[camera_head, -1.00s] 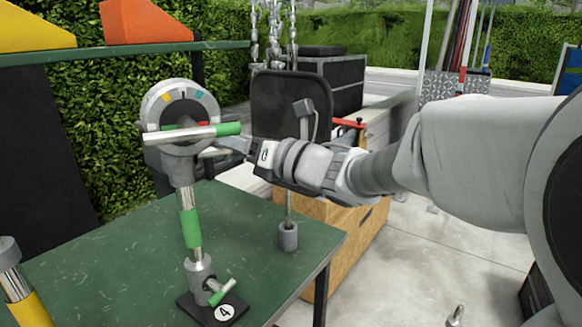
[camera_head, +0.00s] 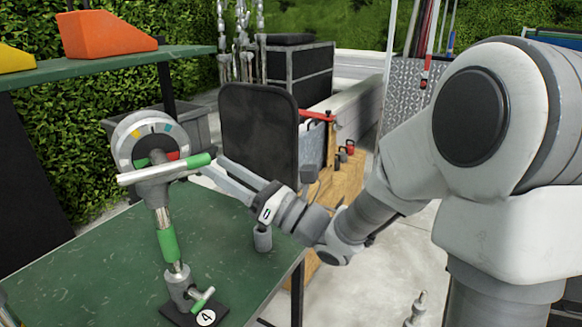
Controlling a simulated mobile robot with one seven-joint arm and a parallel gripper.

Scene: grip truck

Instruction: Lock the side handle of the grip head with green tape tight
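The grip head (camera_head: 140,135) is a grey disc with coloured marks on top of a metal post. A long silver side handle (camera_head: 150,174) with a green-taped end (camera_head: 197,161) crosses its front. The post has a green tape band (camera_head: 168,243) and stands upright in a black base labelled 4 (camera_head: 205,317). My gripper (camera_head: 210,165) reaches in from the right, its fingertips close to the handle's green end. The two fingers look spread apart with nothing clearly between them. I cannot tell if they touch the handle.
The stand is on a green table (camera_head: 90,265). A small green-tipped handle (camera_head: 203,299) sits low on the post. A shelf with an orange wedge (camera_head: 105,33) is behind left.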

